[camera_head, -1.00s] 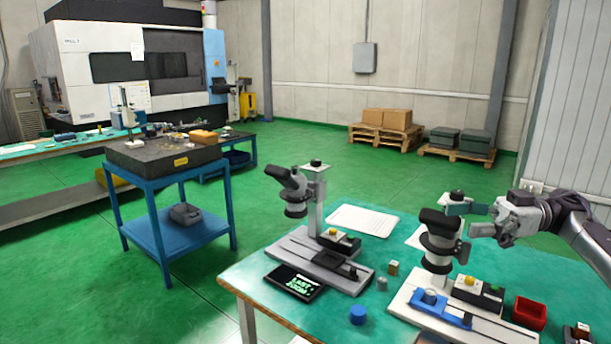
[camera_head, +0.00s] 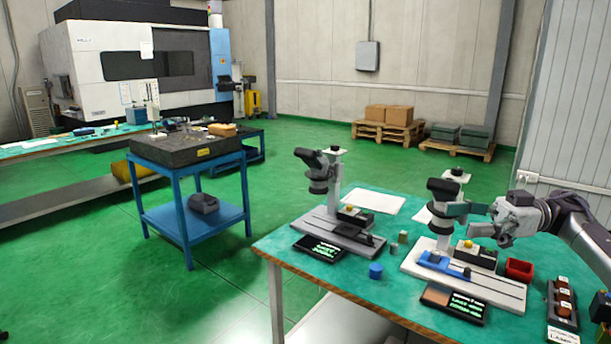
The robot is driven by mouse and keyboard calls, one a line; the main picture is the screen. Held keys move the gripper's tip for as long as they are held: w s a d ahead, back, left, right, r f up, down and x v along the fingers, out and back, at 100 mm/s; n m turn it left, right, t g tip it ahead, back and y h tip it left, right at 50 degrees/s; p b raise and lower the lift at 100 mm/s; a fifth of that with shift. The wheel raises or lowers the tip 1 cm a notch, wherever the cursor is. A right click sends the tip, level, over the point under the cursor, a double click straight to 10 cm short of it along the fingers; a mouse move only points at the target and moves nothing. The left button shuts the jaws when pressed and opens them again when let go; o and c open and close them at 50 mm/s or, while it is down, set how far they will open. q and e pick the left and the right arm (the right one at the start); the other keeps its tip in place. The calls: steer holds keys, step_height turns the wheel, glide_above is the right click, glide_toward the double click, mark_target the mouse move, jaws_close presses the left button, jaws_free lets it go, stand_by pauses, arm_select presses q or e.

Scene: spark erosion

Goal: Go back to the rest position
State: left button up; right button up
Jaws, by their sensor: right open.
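My right gripper (camera_head: 468,219) is at the right, above the green bench. Its fingers point left and are open, and they hold nothing that I can see. They overlap the head of the right microscope (camera_head: 441,190) in the picture; I cannot tell whether they touch it. The microscope stands upright on a pale base with a blue fixture (camera_head: 440,264) in front of its column. My left gripper is not in view.
A second microscope (camera_head: 319,172) stands to the left on the bench (camera_head: 385,297), with a dark display (camera_head: 320,248) before it. Green floor lies open behind.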

steer(key=w+a+f+m+t, duration=0.2)
steer(key=w+f+m+t, duration=0.3)
steer(key=f, duration=0.5)
steer(key=w+a+f+m+t, duration=0.2)
steer(key=w+f+t, duration=0.4)
steer(key=f, duration=0.5)
steer(key=s+d+f+m+t+h, duration=0.1)
steer(key=s+f+m+t+h, duration=0.4)
steer(key=f, duration=1)
steer(key=s+f+m+h, duration=0.3)
steer(key=f+h, duration=0.3)
steer(key=f, duration=0.9)
steer(key=s+f+m+g+h, duration=0.2)
steer(key=s+f+g+h, duration=0.4)
steer(key=s+f, duration=1.6)
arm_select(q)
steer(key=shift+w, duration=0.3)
arm_select(e)
steer(key=s+f+g, duration=0.2)
steer(key=s+f, duration=0.1)
steer(key=s, duration=0.7)
steer(key=s+a+f+g, duration=0.1)
steer(key=s+f+g, duration=0.2)
steer(key=s, duration=0.8)
steer(key=s+a+f+g+h, duration=0.1)
steer(key=s+f+g, duration=0.1)
steer(key=s, duration=0.9)
steer(key=shift+f+n+g, duration=0.3)
steer(key=shift+f+g, duration=0.1)
steer(key=shift+f, duration=0.4)
